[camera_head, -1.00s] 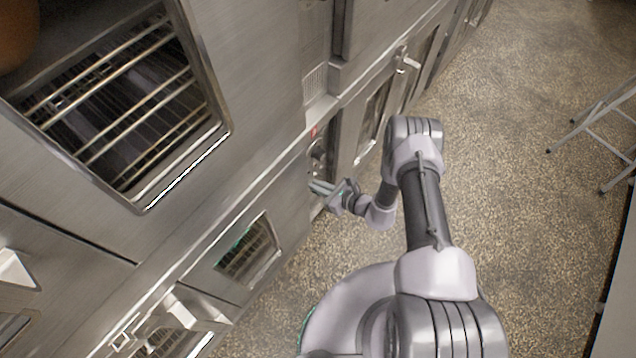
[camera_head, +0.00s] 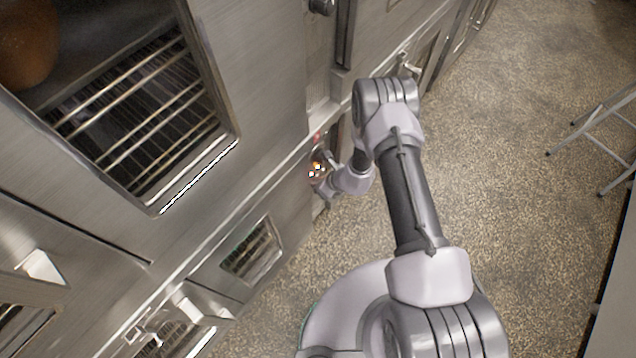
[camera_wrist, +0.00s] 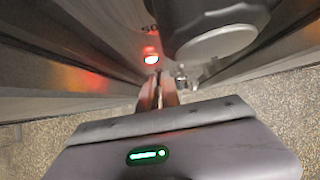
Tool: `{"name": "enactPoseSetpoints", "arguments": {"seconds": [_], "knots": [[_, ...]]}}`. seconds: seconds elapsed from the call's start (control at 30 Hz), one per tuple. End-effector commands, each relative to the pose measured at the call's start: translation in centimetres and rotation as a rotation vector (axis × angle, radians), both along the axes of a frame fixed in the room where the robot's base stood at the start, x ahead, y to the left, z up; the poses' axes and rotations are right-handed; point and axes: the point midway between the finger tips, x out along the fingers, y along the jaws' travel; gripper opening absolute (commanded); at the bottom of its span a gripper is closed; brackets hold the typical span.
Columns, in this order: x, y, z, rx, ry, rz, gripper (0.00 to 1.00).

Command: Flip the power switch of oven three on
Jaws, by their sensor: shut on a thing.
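My gripper (camera_head: 320,172) is at the narrow control panel between the ovens, mostly hidden behind my wrist in the head view. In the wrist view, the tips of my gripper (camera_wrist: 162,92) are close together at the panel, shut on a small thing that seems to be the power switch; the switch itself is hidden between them. A lit red-white lamp (camera_wrist: 151,58) is just above the tips, and its twin glow, a red lamp (camera_head: 317,137), shows in the head view. A large dark round knob (camera_wrist: 215,35) sits right of the tips. No oven number is readable.
Steel oven fronts run along the left, with a large racked oven window (camera_head: 140,110) and a lower small window (camera_head: 250,250). Door handles (camera_head: 408,66) stick out. The speckled floor (camera_head: 510,200) is open on the right, with a folding metal stand (camera_head: 600,135) at the edge.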

Motion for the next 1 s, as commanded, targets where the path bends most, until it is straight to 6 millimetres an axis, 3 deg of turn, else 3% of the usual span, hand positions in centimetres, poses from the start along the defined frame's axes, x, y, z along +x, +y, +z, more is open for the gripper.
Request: {"name": "enactPoseSetpoints", "arguments": {"seconds": [0.37,0.5,0.83,1.0], "knots": [[0.0,0.0,0.0,-0.004,0.003,0.001,0.00],[0.0,0.0,0.0,-0.003,0.002,0.001,0.29],[0.0,-0.1,0.2,-0.003,0.002,0.001,0.29],[-0.7,-1.1,2.5,-0.003,0.002,-0.001,0.29]]}}
